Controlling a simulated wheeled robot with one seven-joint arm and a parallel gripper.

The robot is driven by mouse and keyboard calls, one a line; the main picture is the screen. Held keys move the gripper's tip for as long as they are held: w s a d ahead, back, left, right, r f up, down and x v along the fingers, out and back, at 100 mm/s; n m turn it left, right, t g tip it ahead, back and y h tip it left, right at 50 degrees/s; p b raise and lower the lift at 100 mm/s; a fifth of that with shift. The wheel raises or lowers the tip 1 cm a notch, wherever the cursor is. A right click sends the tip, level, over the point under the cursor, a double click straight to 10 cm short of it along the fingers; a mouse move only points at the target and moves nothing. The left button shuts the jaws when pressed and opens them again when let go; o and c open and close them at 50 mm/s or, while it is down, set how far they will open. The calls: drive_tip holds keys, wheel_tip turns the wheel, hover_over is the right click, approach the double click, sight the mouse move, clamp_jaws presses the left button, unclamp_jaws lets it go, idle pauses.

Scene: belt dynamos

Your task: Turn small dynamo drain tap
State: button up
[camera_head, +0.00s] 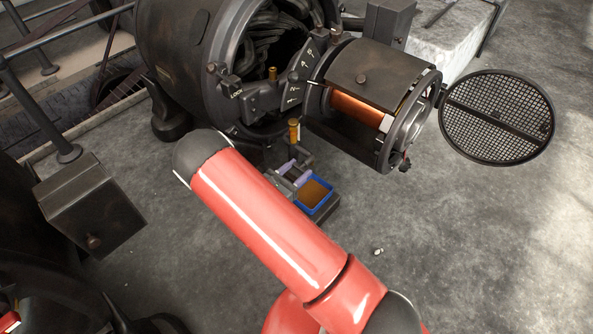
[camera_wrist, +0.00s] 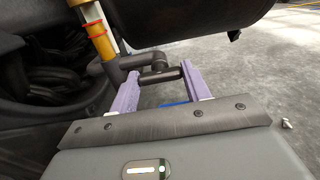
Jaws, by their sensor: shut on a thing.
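The small dynamo drain tap is a dark pipe fitting with a short dark handle (camera_wrist: 160,75), under the machine's round body in the wrist view. My gripper (camera_wrist: 159,70) has two lilac fingers, one on each side of the handle, and is shut on it. In the head view the lilac fingers of my gripper (camera_head: 294,172) show just beyond my red arm, low in front of the dynamo (camera_head: 362,100). The dark tap (camera_head: 301,156) there is small and partly hidden by the fingers.
A blue tray (camera_head: 330,197) with brown contents lies close to the gripper on the right. A brass-coloured sight tube (camera_wrist: 99,40) with red rings stands just left of the tap. A round mesh cover (camera_head: 497,117) hangs open at right. The grey floor at right is mostly clear.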

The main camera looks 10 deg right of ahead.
drive_tip(key=shift+r+n+p, duration=0.1)
drive_tip(key=shift+n+p, duration=0.55)
drive_tip(key=shift+n, duration=0.65)
drive_tip(key=shift+n+p, duration=0.55)
drive_tip(key=shift+n, duration=0.85)
drive_tip(key=o, duration=1)
drive_tip(key=v, duration=0.8)
